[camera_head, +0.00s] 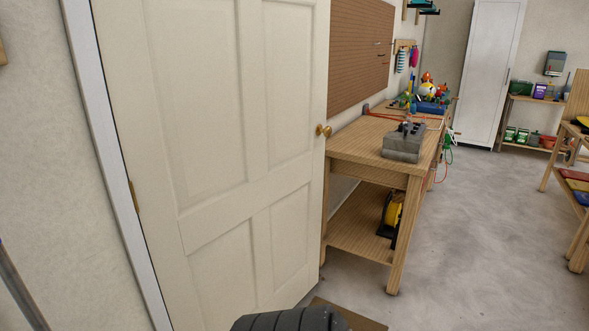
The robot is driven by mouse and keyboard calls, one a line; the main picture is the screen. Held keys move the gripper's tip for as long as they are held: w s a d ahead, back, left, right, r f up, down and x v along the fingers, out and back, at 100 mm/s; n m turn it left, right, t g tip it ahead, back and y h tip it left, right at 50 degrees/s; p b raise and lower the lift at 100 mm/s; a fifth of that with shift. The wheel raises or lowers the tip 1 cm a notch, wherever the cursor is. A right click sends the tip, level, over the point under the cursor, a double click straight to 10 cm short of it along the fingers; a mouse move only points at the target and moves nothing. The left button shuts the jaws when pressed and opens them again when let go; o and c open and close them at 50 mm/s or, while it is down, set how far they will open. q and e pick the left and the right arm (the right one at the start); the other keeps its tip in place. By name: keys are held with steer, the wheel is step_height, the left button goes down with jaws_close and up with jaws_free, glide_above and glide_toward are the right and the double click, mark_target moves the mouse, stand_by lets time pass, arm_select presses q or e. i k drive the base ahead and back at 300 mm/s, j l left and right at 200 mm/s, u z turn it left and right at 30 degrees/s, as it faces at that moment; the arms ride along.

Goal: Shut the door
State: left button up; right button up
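The cream panelled door (215,150) fills the left half of the head view. It stands swung out from its white frame (105,140), with the hinge (134,197) on its left edge and the free edge on the right. A round brass knob (324,130) sits near the free edge, in front of the workbench.
A wooden workbench (365,147) stands just right of the door, with a grey block-like tool (404,143) on top and a yellow reel (392,212) below. A dark ribbed shape (290,320) is cut off at the bottom. Grey floor (470,250) is clear at right.

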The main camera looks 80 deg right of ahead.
mark_target(218, 108)
steer(key=l+z, duration=0.1)
steer(key=z, duration=2.35)
steer(key=i+l+u, duration=0.1)
steer(key=i+l, duration=0.75)
steer(key=l, duration=0.2)
steer(key=i+l+u, duration=0.15)
steer(key=i+l, duration=0.3)
steer(key=l, duration=0.1)
